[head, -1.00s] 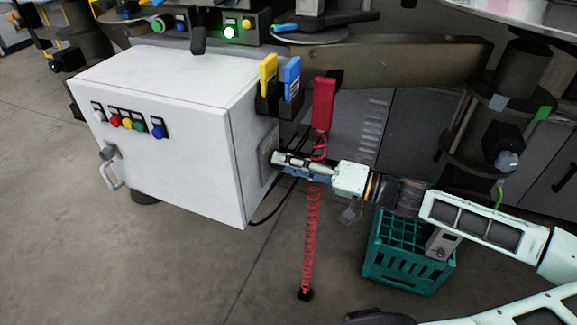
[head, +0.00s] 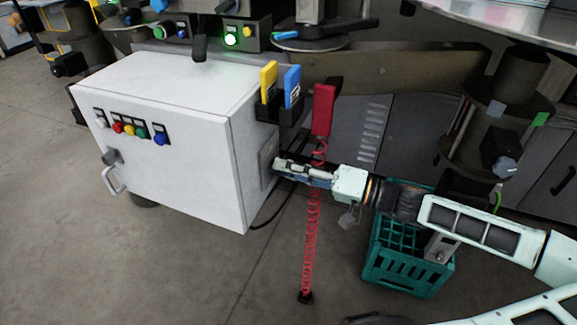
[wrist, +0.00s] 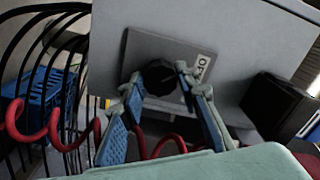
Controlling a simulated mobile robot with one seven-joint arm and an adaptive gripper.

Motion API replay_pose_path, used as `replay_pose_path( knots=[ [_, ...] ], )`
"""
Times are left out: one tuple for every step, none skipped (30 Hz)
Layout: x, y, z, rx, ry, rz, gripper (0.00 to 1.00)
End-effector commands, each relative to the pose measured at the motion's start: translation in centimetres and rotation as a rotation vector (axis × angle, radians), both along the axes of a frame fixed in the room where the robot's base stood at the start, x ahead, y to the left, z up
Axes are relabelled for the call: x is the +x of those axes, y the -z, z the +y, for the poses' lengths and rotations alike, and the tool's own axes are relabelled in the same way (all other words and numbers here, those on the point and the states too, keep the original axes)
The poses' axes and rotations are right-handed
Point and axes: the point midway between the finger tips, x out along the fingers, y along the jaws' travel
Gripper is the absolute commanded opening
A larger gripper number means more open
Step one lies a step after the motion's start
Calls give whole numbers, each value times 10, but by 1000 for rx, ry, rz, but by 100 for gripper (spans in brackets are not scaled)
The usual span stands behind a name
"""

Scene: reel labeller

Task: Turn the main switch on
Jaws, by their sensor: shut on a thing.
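The main switch is a black rotary knob (wrist: 160,77) on a grey plate (wrist: 143,50) on the cabinet's side wall, in the wrist view. A small white label with dark marks (wrist: 202,67) sits right of the knob. My gripper (wrist: 157,80) has one finger on each side of the knob and is shut on it. The fingers hide part of the knob, and I cannot tell its exact setting. In the head view my gripper (head: 278,166) reaches from the right to the grey plate (head: 267,160) on the white cabinet (head: 170,140). The knob is hidden there.
A yellow tag (head: 268,80) and a blue tag (head: 291,82) stand in a black holder above my gripper. A red tag (head: 323,108) hangs beside them, with a red coiled cord (head: 311,230) running down. A green crate (head: 390,275) stands below my arm.

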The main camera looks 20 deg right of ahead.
Motion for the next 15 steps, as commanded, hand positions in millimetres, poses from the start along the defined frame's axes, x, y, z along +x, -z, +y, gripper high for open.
replay_pose_path(
  knots=[
    [0, -5, 0, 15, 1, 22, 5],
    [0, -5, 0, 25, 0, 35, 5],
    [0, -6, 0, 40, 0, 55, 5],
    [0, -6, 0, 54, 0, 74, 5],
    [0, -7, 0, 66, 0, 91, 5],
    [0, -8, 1, 85, -1, 118, 5],
    [0, -8, 1, 101, -1, 139, 5],
    [0, -8, 0, 115, 0, 160, 5],
    [0, -8, 0, 137, 1, 190, 5],
    [0, -9, 0, 153, 1, 212, 5],
    [0, -9, 0, 169, 0, 235, 5],
    [0, -9, 1, 192, -1, 266, 5],
    [0, -9, 1, 209, -1, 289, 5],
    [0, -8, 1, 226, 0, 313, 5],
    [0, -8, 0, 248, 0, 344, 5]
  ],
)
